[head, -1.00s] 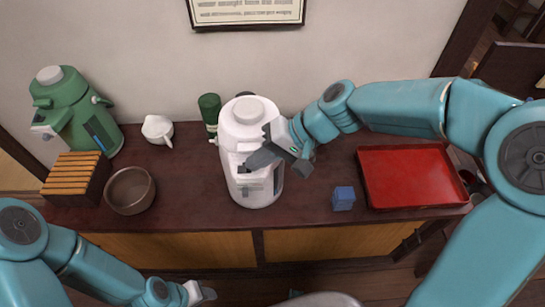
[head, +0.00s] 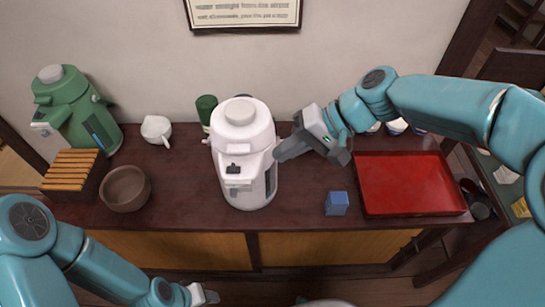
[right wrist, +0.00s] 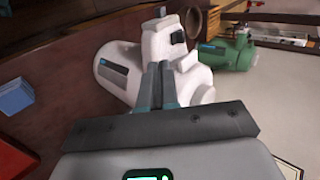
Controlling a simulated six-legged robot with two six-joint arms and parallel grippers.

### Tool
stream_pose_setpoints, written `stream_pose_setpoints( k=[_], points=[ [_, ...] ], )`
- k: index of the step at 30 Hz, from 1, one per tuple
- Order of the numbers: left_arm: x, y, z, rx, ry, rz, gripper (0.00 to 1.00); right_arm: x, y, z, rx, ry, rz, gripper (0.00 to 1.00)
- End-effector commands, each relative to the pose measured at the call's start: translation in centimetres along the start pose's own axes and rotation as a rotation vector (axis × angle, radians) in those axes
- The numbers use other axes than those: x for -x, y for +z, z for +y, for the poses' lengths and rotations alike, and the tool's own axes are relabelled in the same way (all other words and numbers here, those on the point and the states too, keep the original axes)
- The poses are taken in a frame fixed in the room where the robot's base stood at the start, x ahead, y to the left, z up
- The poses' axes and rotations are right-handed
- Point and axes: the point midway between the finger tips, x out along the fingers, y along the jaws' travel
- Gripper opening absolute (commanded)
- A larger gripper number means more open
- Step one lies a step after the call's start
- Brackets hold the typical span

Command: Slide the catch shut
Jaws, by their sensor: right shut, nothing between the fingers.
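A white air pot (head: 240,135) stands at the middle of the dark counter. A small dark catch (head: 233,169) sits on its front, below the spout head; a dark square on the pot (right wrist: 178,37), probably the same catch, shows in the right wrist view. I cannot tell whether the catch is shut. My right gripper (head: 278,155) is shut and empty, its tips close to the pot's right side, clear of the catch; touching or not is unclear. Its fingers (right wrist: 158,70) point at the pot in the wrist view. My left gripper (head: 208,296) is low, in front of the counter.
A blue cube (head: 336,203) and a red tray (head: 462,208) lie right of the pot. A green bottle (head: 206,106) stands just behind it. A brown bowl (head: 125,190), white small pitcher (head: 156,128), slatted box (head: 72,180) and green air pot (head: 75,115) are left.

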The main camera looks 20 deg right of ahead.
Motion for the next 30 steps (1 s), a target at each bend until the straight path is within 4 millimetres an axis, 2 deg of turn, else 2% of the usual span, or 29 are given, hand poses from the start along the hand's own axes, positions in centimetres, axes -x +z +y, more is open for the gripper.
stream_pose_setpoints(
  k=[6,12,27,30],
  points=[
    [-0.1,0.0,-0.1,0.001,0.000,0.000,0.43,3.7,-0.1,-0.1,0.001,0.000,0.003,0.00],
    [-0.1,0.0,-0.1,0.001,0.000,0.000,0.43,5.2,0.0,0.0,-0.001,0.001,-0.001,0.00],
    [-0.1,0.0,-0.1,0.000,0.000,0.000,0.43,5.4,0.1,0.1,0.000,0.001,-0.001,0.00],
    [-0.1,0.0,-0.1,0.001,0.000,0.000,0.43,4.4,-0.2,1.0,-0.015,0.018,-0.005,0.00]
  ],
)
